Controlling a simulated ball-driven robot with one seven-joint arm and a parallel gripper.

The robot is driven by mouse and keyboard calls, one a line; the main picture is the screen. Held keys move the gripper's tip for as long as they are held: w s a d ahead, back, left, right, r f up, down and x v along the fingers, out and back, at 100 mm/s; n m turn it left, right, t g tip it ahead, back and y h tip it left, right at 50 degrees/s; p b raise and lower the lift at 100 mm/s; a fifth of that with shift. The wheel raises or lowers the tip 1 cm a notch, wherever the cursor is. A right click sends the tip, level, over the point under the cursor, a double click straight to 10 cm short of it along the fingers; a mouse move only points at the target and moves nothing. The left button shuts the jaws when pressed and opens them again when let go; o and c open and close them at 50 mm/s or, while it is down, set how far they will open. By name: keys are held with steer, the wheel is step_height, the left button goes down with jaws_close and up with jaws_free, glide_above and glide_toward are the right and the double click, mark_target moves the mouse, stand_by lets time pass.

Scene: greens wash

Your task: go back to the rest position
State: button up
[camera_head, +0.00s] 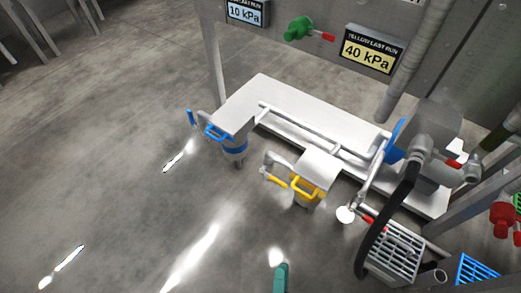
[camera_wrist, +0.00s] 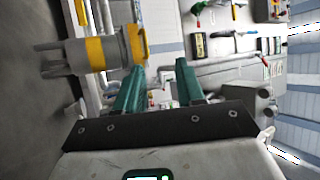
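My gripper (camera_wrist: 160,75) is open in the wrist view, with its two teal fingers apart and nothing between them. In the head view only one teal finger (camera_head: 281,278) shows at the bottom edge, over the floor. A grey canister with a yellow band and yellow handle (camera_wrist: 88,54) stands beyond the fingers to the left in the wrist view, apart from them. The same yellow-handled unit (camera_head: 308,184) is at the front of a white bench in the head view.
A blue-handled unit (camera_head: 233,144) stands at the left of the white bench (camera_head: 275,92). Signs reading 10 kPa (camera_head: 245,13) and 40 kPa (camera_head: 371,49) hang behind. A black hose (camera_head: 384,222) and a grey grate (camera_head: 394,250) are at right. The left floor is open.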

steer(key=w+a+r+n+g+y+p, duration=0.2)
steer(key=w+a+r+n+g+y, duration=0.1)
steer(key=w+a+n+g+y, duration=0.6)
steer(key=s+d+r+n+g+h+p, duration=0.1)
steer(key=s+d+r+n+g+h, duration=0.2)
steer(key=d, duration=0.5)
steer(key=s+d+r+n+g+p, duration=0.1)
steer(key=d+r+n+g, duration=0.3)
steer(key=d, duration=0.4)
steer(key=s+d+r+g+h+p, duration=0.1)
steer(key=s+d+r+g+h, duration=0.15)
steer(key=s+d, duration=0.5)
steer(key=s+d+r+g+h+p, duration=0.1)
steer(key=s+d+r+g+h, duration=0.2)
steer(key=s+d, duration=0.4)
step_height(320, 180, up, 38)
steer(key=w+y+p, duration=0.1)
steer(key=w+p, duration=0.1)
steer(key=p, duration=3.5)
steer(key=shift+r, duration=0.25)
steer(key=shift+d, duration=0.1)
